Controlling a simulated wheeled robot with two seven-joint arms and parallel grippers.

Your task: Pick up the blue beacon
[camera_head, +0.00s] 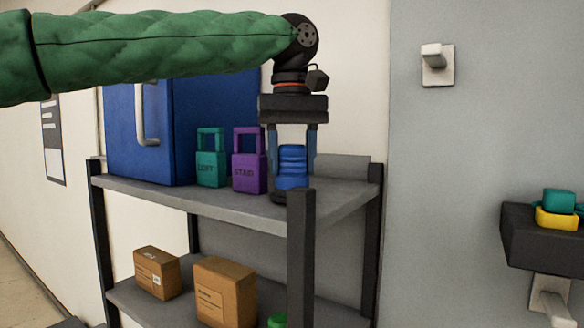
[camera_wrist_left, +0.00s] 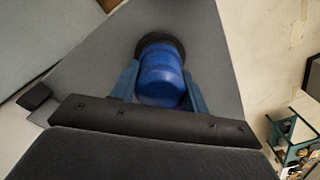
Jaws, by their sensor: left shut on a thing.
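The blue beacon (camera_head: 292,168) is a ribbed blue cylinder on a dark base, upright at the front right of the shelf's top board (camera_head: 235,203). My left gripper (camera_head: 292,160) points down over it, with one blue-grey finger on each side, shut on it. The left wrist view shows the beacon (camera_wrist_left: 161,75) between the two fingers (camera_wrist_left: 160,88), its dark round base against the grey board. A shelf post hides part of the base in the head view, so I cannot tell whether it touches the board. My right gripper is not in view.
A teal padlock-shaped block (camera_head: 211,170) and a purple one (camera_head: 249,174) stand left of the beacon, beside a blue cabinet (camera_head: 190,125). The front shelf post (camera_head: 301,255) rises close by. Cardboard boxes (camera_head: 225,292) sit below. A dark wall bracket (camera_head: 535,240) holds teal and yellow pieces.

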